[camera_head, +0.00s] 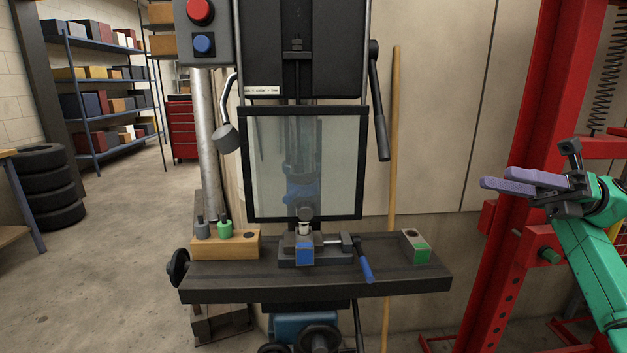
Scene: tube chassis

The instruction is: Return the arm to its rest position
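My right gripper (500,179) is at the right side of the head view, on my green arm (597,250). Its two purple fingers point left and lie side by side with their tips apart. It looks open, and nothing shows between the fingers. It hangs in the air in front of a red steel frame, to the right of the drill press table (330,282) and above its level. My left gripper is not in view.
A drill press with a clear guard (260,170) stands in the middle. Its table bears a vise (325,256), a wooden block (245,244) with two holders, and a grey-green block (415,247). The red frame (535,120) is close behind my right gripper. Stacked tires (48,185) stand far left.

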